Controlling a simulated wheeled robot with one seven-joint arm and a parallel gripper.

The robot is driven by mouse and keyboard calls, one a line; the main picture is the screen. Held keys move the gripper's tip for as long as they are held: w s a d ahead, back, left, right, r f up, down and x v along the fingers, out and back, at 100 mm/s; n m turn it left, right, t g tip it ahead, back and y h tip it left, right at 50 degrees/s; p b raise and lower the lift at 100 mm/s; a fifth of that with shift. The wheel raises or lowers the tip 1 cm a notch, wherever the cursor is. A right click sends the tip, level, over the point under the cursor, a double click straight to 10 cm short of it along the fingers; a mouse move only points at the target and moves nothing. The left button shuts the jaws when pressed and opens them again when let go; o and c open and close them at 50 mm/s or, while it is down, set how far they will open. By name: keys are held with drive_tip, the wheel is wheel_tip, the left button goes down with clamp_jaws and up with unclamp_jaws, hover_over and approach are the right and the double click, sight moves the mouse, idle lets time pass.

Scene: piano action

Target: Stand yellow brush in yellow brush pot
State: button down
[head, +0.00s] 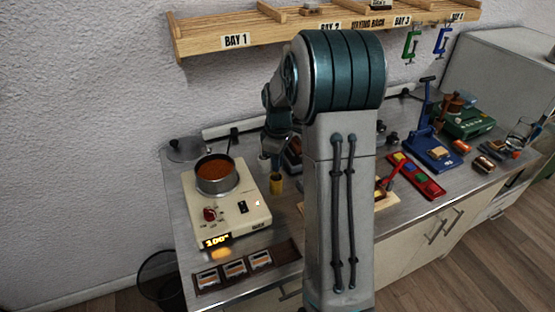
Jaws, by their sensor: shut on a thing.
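A small yellow cylinder (276,184), by its colour and shape the yellow brush pot, stands on the bench just right of the hot plate. My gripper (272,160) points down just above it, partly hidden behind my own arm. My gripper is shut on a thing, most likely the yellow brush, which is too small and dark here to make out. I cannot tell whether the brush is inside the pot or over it.
The hot plate (231,216) carries a pot of orange-brown liquid (214,174). A dark tray (239,273) with several small blocks lies in front. A red rack (418,176) and a blue press (431,145) stand right. A wooden shelf (205,42) hangs above. My arm hides the bench middle.

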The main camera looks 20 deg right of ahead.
drive_tip(key=shift+f, duration=0.15)
drive_tip(key=c, duration=1.4)
unclamp_jaws()
wheel_tip(320, 180, up, 14)
drive_tip(key=shift+s+d+f+b, duration=0.1)
drive_tip(key=shift+b, duration=0.5)
drive_tip(key=s+a+f+m+t, duration=0.1)
drive_tip(key=s+a+m, duration=0.3)
drive_tip(key=s, duration=0.7)
drive_tip(key=s+a+f+m+t, duration=0.2)
drive_tip(key=s+a+m, duration=0.3)
drive_tip(key=s, duration=0.7)
drive_tip(key=shift+s+a+f, duration=0.3)
drive_tip(key=shift+a+f, duration=0.3)
drive_tip(key=shift+a, duration=0.55)
